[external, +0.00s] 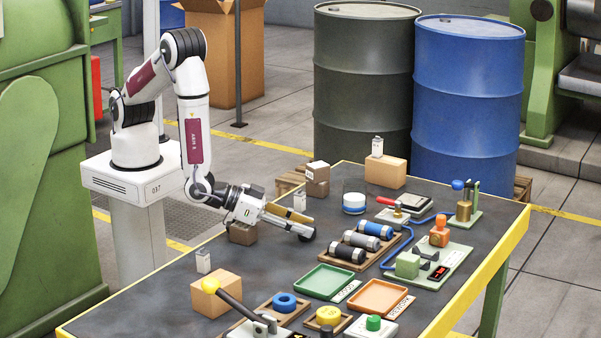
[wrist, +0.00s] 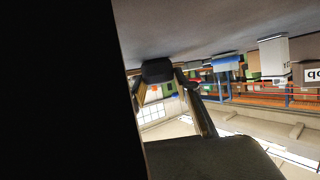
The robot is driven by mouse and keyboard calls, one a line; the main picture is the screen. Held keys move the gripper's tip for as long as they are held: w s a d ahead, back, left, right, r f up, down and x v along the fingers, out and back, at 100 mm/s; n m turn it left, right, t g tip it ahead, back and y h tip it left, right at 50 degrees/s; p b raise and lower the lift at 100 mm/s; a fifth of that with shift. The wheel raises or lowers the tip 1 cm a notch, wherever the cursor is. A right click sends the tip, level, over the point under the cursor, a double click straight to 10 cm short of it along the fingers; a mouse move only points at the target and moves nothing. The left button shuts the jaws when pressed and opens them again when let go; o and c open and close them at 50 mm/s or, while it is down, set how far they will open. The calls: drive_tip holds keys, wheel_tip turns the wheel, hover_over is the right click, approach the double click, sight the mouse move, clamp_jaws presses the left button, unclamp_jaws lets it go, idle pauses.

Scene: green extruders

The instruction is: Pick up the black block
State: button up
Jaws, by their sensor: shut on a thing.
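My gripper (external: 304,227) reaches right from the wrist, low over the dark tabletop (external: 233,268), with its fingers nearly level. It is shut on the black block (wrist: 158,72), which sits between the fingertips in the wrist view. In the external view the fingers hide much of the block, and only a dark piece shows at their tips. I cannot tell whether the block touches the table. A black area hides the left part of the wrist view.
A green tray (external: 324,281) and an orange tray (external: 379,298) lie in front. A white box (external: 300,201) and a brown box (external: 242,234) stand close to my gripper. Bare tabletop lies left of the green tray.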

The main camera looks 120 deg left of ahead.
drive_tip(key=shift+r, duration=4.85)
